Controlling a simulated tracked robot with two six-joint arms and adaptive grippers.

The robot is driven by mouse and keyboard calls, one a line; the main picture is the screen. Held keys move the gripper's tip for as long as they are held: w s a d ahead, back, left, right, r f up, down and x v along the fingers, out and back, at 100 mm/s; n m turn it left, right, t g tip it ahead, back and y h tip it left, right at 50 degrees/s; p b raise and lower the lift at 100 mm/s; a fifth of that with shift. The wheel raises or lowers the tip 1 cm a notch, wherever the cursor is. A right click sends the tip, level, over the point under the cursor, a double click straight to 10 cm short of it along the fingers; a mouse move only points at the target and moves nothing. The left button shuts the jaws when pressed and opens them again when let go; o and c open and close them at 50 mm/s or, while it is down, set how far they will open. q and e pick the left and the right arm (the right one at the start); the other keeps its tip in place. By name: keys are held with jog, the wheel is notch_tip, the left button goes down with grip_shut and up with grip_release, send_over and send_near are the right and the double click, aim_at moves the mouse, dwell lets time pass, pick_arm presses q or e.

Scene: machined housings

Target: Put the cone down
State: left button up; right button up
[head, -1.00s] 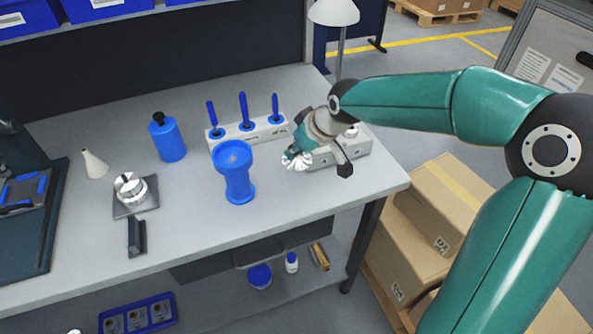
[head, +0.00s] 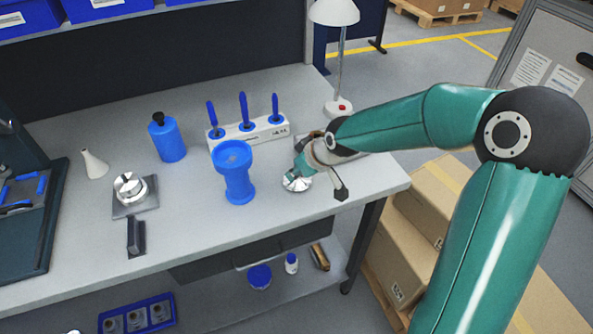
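The silver metal cone (head: 297,184) is at the tip of my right gripper (head: 301,172), low over the front right of the bench. It is small and partly covered by the gripper. My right gripper seems shut on it, though the fingers are mostly hidden. I cannot tell whether the cone touches the bench top (head: 200,222). My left gripper is not in view.
A blue goblet-shaped vessel (head: 236,174) stands just left of the gripper. Behind is a white holder (head: 262,134) with blue-handled tools. A blue bottle (head: 167,140), a white cone-shaped flask (head: 94,164) and a silver part on a grey plate (head: 138,206) stand farther left.

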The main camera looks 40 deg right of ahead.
jog(key=o, duration=0.3)
jog(key=v, duration=1.2)
jog(key=shift+r, duration=0.15)
